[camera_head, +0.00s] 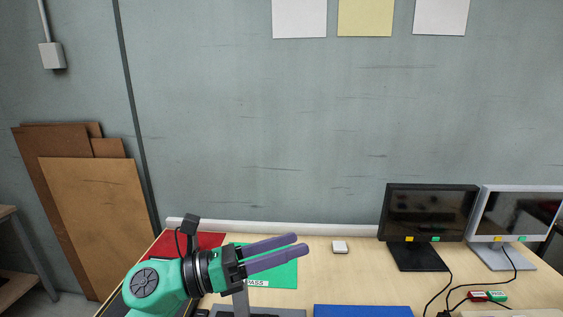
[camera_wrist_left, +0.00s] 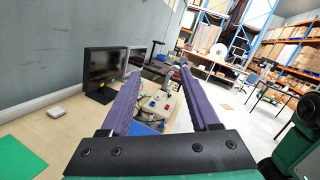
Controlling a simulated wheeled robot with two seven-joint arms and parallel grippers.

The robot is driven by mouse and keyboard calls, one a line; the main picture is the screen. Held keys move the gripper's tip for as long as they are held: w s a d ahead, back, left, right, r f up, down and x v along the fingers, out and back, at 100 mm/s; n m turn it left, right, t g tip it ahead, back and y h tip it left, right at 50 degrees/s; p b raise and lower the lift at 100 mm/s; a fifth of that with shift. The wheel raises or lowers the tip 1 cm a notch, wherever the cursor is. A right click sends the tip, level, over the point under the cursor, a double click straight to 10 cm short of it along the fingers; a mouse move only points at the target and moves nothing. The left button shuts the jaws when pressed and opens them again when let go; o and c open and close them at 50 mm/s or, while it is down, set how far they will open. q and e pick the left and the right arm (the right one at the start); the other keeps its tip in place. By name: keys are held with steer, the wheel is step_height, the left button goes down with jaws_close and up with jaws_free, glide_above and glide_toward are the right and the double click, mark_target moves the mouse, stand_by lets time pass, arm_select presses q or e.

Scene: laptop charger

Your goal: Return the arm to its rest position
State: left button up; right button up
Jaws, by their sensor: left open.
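My left gripper (camera_head: 303,244) is above the left part of the table, over a green mat (camera_head: 283,277) with a "PASS" label. Its two purple fingers point to the right and are apart, with nothing between them. In the left wrist view the fingers (camera_wrist_left: 180,85) are spread and empty. My left arm comes in from the lower left. My right gripper is not in view.
The table (camera_head: 350,265) carries a red mat (camera_head: 200,241), a small white box (camera_head: 339,247), a blue mat (camera_head: 362,311), a black monitor (camera_head: 430,215) and a silver monitor (camera_head: 515,218) with cables. Brown boards (camera_head: 95,215) lean on the wall. The air above the table is clear.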

arm_select(q)
steer(key=w+a+r+n+t+y, duration=0.1)
steer(key=w+a+n+t+y, duration=0.2)
steer(key=a+n+t, duration=0.35)
steer(key=w+a+r+n+t+y, duration=0.1)
steer(key=w+a+n+t+y, duration=0.15)
steer(key=n+t, duration=0.7)
steer(key=a+f+n+g+y, duration=0.6)
steer(key=a+f+n+y, duration=0.95)
steer(key=n, duration=0.55)
steer(key=s+f+n+g+h, duration=0.2)
steer(key=s+f+n+g, duration=0.5)
steer(key=s+f+g, duration=0.9)
steer(key=s+f+t, duration=0.1)
steer(key=s+f, duration=0.3)
steer(key=f, duration=0.8)
steer(key=s+f, duration=0.4)
steer(key=f, duration=0.8)
steer(key=s+f+t, duration=0.1)
steer(key=s+f, duration=0.3)
steer(key=f, duration=0.8)
steer(key=s+a+f, duration=0.2)
steer(key=s+f, duration=0.4)
steer(key=s, duration=0.4)
steer(key=shift+s+f+g, duration=0.2)
steer(key=shift+s+g, duration=0.1)
